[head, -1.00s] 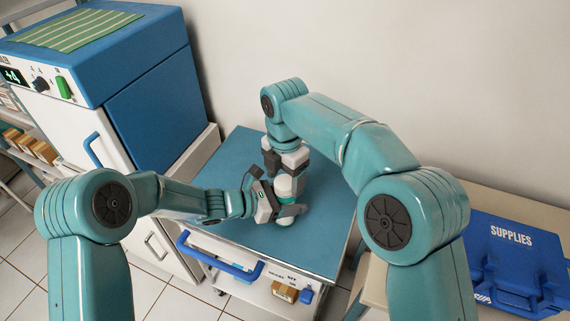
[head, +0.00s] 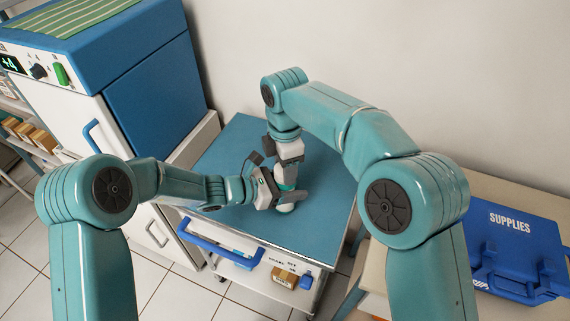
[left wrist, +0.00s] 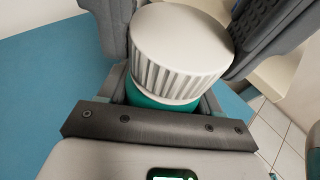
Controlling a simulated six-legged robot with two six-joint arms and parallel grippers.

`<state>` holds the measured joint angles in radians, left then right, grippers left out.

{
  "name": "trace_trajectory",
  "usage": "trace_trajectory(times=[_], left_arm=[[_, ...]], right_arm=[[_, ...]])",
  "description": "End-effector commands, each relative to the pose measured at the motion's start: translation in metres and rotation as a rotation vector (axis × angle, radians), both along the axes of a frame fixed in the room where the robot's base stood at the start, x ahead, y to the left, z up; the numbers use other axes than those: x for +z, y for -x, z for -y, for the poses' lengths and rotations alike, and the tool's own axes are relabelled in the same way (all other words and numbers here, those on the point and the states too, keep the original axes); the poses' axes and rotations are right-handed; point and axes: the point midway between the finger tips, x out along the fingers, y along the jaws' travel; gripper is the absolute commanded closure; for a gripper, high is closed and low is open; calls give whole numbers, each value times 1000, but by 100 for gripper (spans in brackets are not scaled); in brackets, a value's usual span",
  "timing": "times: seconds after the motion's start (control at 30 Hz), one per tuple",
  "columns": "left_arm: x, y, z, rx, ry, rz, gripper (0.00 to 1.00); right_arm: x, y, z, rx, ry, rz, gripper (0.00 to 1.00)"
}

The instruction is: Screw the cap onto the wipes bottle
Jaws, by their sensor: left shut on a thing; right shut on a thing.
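In the left wrist view a white ribbed cap (left wrist: 178,55) covers the end of the teal body (left wrist: 150,99), with dark grey fingers on both sides. The fingers partly hide the contact. I cannot tell how tight the cap is.
The blue trolley top (head: 235,160) is clear around the bottle. A blue and white cabinet (head: 150,95) stands close on its left. A blue supplies case (head: 510,250) lies on a table at the right. The wall is behind.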

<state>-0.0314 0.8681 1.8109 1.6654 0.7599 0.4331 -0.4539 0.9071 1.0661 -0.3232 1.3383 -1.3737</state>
Motion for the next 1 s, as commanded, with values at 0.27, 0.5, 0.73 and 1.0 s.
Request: trace_trajectory(times=[0.27, 0.5, 0.73, 1.0], left_arm=[[0, 0, 0, 0, -1, 0, 100], [0, 0, 0, 0, -1, -1, 100], [-1, 0, 0, 0, -1, -1, 100], [-1, 0, 0, 0, -1, -1, 100]], right_arm=[[0, 0, 0, -714, -1, 2, 84], [0, 1, 0, -1028, -1, 1, 84], [0, 1, 0, -1049, 0, 1, 84], [0, 1, 0, -1047, 0, 1, 22]])
